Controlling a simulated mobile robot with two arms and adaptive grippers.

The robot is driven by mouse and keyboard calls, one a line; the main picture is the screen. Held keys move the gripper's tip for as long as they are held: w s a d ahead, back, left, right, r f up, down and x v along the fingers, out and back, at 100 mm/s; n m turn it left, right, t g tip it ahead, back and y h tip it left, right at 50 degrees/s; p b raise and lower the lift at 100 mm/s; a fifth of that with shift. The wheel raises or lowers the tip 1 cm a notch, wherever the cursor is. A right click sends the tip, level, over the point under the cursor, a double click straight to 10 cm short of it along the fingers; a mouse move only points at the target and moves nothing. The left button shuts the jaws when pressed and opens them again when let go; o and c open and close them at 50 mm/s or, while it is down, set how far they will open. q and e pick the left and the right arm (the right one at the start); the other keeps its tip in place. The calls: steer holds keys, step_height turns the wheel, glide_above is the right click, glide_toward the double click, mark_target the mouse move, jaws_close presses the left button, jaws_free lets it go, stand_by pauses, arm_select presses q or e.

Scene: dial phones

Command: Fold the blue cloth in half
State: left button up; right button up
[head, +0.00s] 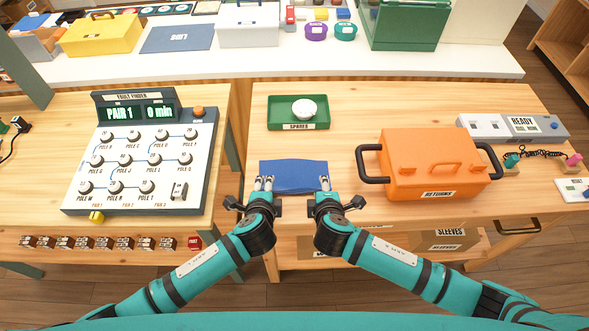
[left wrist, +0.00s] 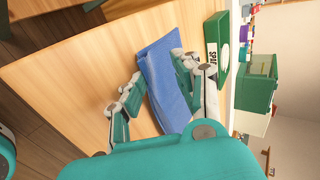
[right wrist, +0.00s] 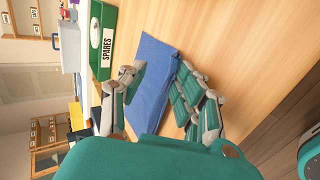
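The blue cloth (head: 293,174) lies on the wooden table in front of me, below the green tray. It looks like a flat, wide rectangle in the head view, with slight creases. My left gripper (head: 264,183) is at its near left corner, and my right gripper (head: 324,183) is at its near right corner. In the left wrist view, the fingers (left wrist: 158,66) are spread with the cloth (left wrist: 166,85) between them. The right wrist view shows the same for the right fingers (right wrist: 160,68) and the cloth (right wrist: 150,85). The near edge is partly hidden by the grippers.
A green SPARES tray (head: 284,123) with a white round item (head: 304,110) stands behind the cloth. An orange RETURNS case (head: 428,160) with black handles stands to the right. The fault-finder panel (head: 140,158) is on a separate table to the left, across a gap.

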arm_select(q)
steer(key=shift+o, duration=0.7)
arm_select(e)
steer(key=shift+o, duration=0.6)
arm_select(q)
steer(key=shift+s+r, duration=0.3)
steer(key=shift+r, duration=0.45)
steer(key=shift+s+r, duration=0.25)
steer(key=shift+r, duration=0.45)
arm_select(e)
steer(key=shift+s+r, duration=0.3)
steer(key=shift+r, duration=0.45)
steer(key=shift+s+r, duration=0.3)
steer(key=shift+r, duration=0.4)
arm_select(q)
steer(key=s+r, duration=0.5)
steer(key=r, duration=0.1)
arm_select(e)
steer(key=s+r, duration=0.5)
steer(key=r, duration=0.1)
steer(key=shift+w, duration=0.1)
